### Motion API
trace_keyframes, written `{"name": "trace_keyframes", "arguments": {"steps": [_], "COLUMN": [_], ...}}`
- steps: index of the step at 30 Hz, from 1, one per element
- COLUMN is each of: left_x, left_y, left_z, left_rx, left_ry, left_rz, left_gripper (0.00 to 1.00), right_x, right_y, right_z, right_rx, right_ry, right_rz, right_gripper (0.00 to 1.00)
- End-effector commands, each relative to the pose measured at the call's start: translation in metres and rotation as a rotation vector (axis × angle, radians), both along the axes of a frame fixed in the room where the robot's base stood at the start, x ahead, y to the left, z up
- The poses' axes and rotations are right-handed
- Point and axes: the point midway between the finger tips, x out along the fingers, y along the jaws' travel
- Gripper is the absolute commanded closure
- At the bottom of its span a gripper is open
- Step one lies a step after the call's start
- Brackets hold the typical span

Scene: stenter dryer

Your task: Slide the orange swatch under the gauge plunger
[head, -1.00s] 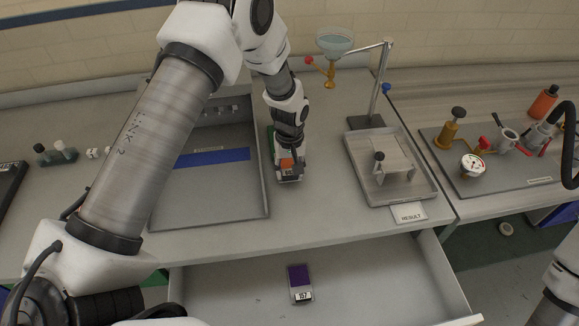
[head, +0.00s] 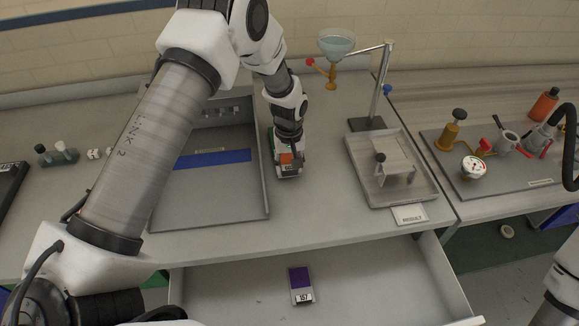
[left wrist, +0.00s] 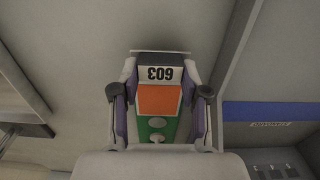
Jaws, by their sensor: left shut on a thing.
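An orange swatch (left wrist: 158,98) with a green part and a white label reading 603 lies between the fingers of my left gripper (left wrist: 160,112) in the left wrist view. The gripper is shut on it. In the head view, my left gripper (head: 288,172) points down at the worktop, just right of the grey tray, and the orange patch (head: 287,159) shows at its tip. A round white dial (head: 473,167) is farther right. I cannot tell which holds the plunger. My right gripper is out of view.
A grey tray with a blue strip (head: 212,159) is left of the gripper. An open drawer (head: 380,280) in front holds a purple swatch (head: 299,278). A RESULT card (head: 411,215) lies before the shallow tray. A funnel stand (head: 378,90) rises behind. Worktop between the trays is clear.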

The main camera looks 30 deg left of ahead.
Motion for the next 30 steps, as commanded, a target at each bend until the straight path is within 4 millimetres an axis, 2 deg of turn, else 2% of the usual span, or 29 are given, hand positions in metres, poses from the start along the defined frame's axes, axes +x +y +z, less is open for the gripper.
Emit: {"name": "trace_keyframes", "arguments": {"steps": [30], "left_x": [0.022], "left_y": [0.018], "left_z": [0.001], "left_rx": [0.001], "left_ry": [0.001], "left_rz": [0.0], "left_gripper": [0.9], "right_x": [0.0], "right_y": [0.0], "right_z": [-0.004], "right_rx": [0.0], "right_ry": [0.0], "right_rz": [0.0], "right_gripper": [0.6]}}
